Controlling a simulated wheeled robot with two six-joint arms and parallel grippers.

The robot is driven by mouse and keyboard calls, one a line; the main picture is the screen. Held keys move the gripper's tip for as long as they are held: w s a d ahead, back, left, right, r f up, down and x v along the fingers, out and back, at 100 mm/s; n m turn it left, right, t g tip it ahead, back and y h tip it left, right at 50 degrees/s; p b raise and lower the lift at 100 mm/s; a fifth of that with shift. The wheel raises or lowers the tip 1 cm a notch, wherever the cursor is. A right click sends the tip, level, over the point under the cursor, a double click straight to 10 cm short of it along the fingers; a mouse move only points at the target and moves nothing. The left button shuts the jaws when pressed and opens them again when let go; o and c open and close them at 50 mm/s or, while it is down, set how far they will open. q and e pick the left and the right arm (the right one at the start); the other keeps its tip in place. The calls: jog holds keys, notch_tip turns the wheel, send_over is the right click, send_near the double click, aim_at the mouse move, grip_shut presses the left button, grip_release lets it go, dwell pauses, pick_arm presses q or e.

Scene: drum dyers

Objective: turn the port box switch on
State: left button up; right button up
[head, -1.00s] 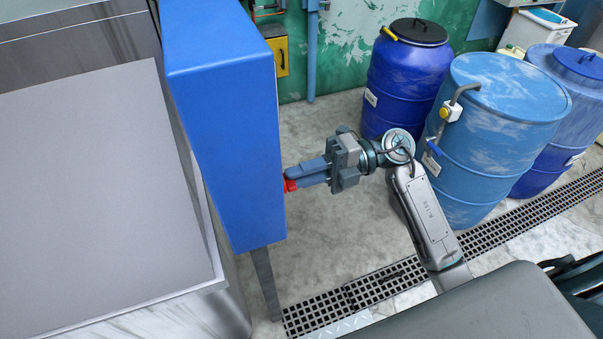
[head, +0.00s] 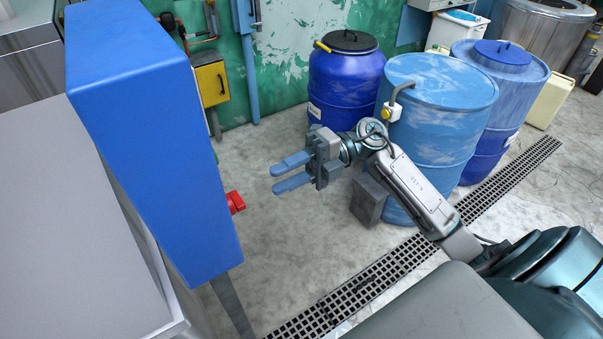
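The blue port box (head: 150,140) stands on a grey leg at the left of the head view. Its red switch (head: 236,203) sticks out from the right side face, low down. The face itself is seen nearly edge-on, so I cannot tell the switch's setting. My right gripper (head: 276,176) is open and empty, to the right of the switch and apart from it. Its two blue fingers point left toward the box. My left gripper is not in view.
Blue drums (head: 440,110) stand behind my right arm. A yellow box (head: 210,84) and pipes are on the green wall. A floor grate (head: 370,285) runs diagonally. A steel machine (head: 80,230) fills the left side.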

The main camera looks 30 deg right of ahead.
jog(key=shift+w+d+b, duration=0.1)
jog(key=shift+d+b, duration=0.45)
jog(key=shift+d, duration=1.2)
